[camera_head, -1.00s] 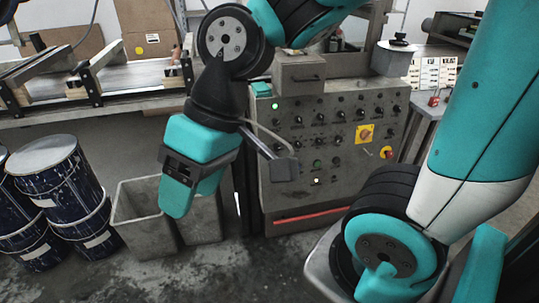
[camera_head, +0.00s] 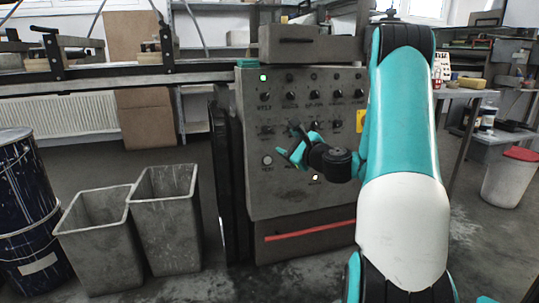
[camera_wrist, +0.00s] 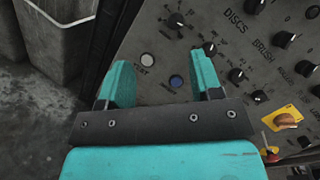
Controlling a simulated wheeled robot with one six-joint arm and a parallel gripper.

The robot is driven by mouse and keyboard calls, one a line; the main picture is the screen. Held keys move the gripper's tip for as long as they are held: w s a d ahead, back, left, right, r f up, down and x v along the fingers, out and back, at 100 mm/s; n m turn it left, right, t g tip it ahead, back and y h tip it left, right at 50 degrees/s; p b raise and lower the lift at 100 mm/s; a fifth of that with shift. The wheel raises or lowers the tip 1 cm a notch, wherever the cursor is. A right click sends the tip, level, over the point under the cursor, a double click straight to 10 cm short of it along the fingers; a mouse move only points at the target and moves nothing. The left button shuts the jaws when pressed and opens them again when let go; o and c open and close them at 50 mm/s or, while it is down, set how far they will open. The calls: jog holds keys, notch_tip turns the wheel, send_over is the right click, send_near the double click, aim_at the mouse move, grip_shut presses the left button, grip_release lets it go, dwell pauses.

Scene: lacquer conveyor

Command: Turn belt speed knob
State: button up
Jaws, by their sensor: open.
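My gripper (camera_head: 292,150) is in front of the panel's left middle, below that knob. In the wrist view my gripper (camera_wrist: 163,62) is open, its teal fingers apart with nothing held. One black knob (camera_wrist: 210,48) shows beside the right fingertip, and another knob (camera_wrist: 176,20) lies beyond the fingers. I cannot tell whether the fingertips touch the panel.
A white button (camera_wrist: 148,60) and a blue button (camera_wrist: 176,81) show between the fingers. A yellow plate with a switch (camera_wrist: 283,119) is at the right. Two grey bins (camera_head: 165,225) stand left of the panel, with a dark drum (camera_head: 30,220) beyond. My arm hides the panel's right side.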

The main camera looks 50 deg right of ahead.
jog(key=s+d+f+m+h, duration=0.1)
jog(key=d+f, duration=0.1)
send_near(267, 130)
jog(key=shift+m+h, duration=0.3)
jog(key=p+x, duration=0.1)
jog(key=x, duration=0.7)
jog(key=shift+w, duration=0.3)
jog(key=c, duration=0.9)
